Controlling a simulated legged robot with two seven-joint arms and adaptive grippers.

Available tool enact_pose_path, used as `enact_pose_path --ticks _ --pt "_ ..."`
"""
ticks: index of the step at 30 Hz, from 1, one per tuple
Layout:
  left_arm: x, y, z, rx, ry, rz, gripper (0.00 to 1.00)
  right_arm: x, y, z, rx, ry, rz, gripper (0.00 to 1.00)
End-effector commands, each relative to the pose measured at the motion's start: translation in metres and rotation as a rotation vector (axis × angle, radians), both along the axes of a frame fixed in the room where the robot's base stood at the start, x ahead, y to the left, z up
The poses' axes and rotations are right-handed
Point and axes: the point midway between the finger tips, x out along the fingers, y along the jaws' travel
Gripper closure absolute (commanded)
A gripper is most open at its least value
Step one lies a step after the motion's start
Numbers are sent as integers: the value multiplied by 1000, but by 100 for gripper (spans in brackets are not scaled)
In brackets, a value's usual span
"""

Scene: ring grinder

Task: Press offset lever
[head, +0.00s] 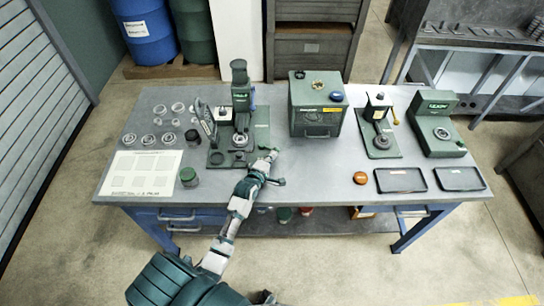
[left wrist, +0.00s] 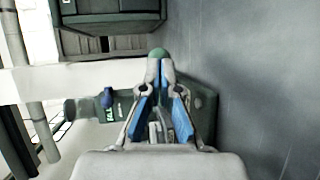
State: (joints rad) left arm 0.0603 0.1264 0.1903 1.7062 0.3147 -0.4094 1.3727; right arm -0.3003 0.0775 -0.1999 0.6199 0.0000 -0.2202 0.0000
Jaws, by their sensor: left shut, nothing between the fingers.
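A green press-like machine (head: 240,98) stands on a green base plate at the left middle of the table, with a metal ring (head: 240,140) low at its front. A grey plate-like part (head: 207,120) leans at its left side. A small blue part shows beside the column; I cannot tell which part is the offset lever. My left gripper (head: 271,154) is shut and empty, just right of the base plate's front corner. In the left wrist view its closed fingertips (left wrist: 161,62) overlap a rounded green end; contact cannot be told. A green body with a blue knob (left wrist: 107,97) shows behind them.
A green box (head: 318,118) stands right of the machine. Further right are a small press (head: 380,138) and another green machine (head: 437,125). Rings, a white sheet (head: 143,173) and a dark green jar (head: 189,177) lie left. Two black trays (head: 401,180) sit front right.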

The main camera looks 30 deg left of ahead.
Motion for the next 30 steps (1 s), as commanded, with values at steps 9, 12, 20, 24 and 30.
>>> enact_pose_path --ticks 9,12,20,24,30 --pt "7 -5 3 -10 -2 84 100 1 0 13 -1 -1 0 100" --pt "12 -8 4 -14 -2 144 100 2 -1 20 -1 -2 0 100" --pt "30 -9 3 -2 -1 137 100 3 -3 34 -4 -5 2 100" --pt "42 -10 2 -2 -1 136 100 3 -4 36 -5 -5 2 100" --pt "57 -8 1 -1 -1 136 100 3 -4 38 -5 -5 2 100"
